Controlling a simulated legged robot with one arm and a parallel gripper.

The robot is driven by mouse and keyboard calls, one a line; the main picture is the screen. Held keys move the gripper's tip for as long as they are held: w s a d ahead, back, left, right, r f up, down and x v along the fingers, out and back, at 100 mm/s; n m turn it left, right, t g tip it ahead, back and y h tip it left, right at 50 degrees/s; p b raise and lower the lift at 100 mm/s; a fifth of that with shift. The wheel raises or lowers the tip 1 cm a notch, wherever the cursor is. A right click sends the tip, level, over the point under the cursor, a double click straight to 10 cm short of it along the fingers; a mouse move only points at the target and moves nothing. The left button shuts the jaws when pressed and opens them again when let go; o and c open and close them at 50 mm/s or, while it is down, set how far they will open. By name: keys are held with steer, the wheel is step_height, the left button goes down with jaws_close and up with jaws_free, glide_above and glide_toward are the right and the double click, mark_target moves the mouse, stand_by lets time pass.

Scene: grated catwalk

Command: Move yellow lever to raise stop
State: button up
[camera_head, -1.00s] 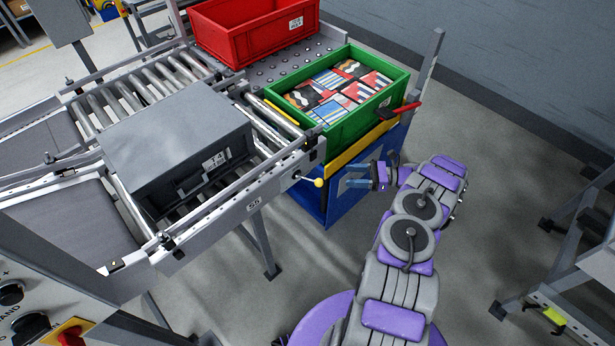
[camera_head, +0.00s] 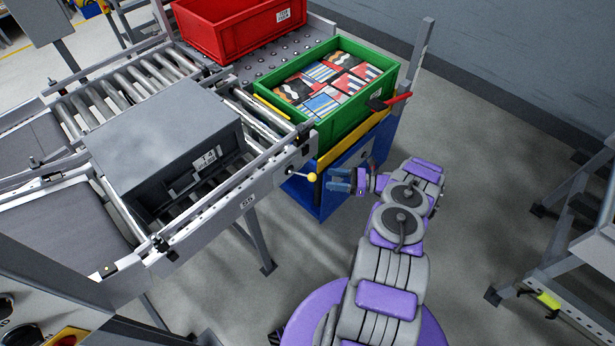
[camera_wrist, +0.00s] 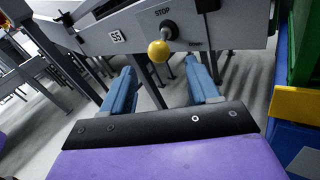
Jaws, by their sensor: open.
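The yellow lever knob (camera_head: 312,177) sits on a short rod at the right end of the conveyor's side rail. In the wrist view the yellow ball (camera_wrist: 158,51) hangs below a dark pivot under the word STOP, beside a plate marked S5. My gripper (camera_head: 338,180) is open and empty, its blue fingers pointing toward the knob from the right. In the wrist view the fingers (camera_wrist: 160,85) are spread, and the knob appears between and beyond their tips, apart from both. The yellow stop bar (camera_head: 272,108) lies at the conveyor's end beside the green crate.
A grey case (camera_head: 165,140) rests on the conveyor rollers. A green crate (camera_head: 335,128) of patterned boxes stands on a blue and yellow stand, with a red handle (camera_head: 397,99) at its right. A red crate (camera_head: 215,40) is behind. Floor at right is open before a metal frame.

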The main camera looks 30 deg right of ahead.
mark_target(309, 177)
steer(key=b+x, duration=0.1)
steer(key=x, duration=0.9)
steer(key=shift+c, duration=0.3)
steer(key=c, duration=1)
steer(key=shift+o, duration=0.2)
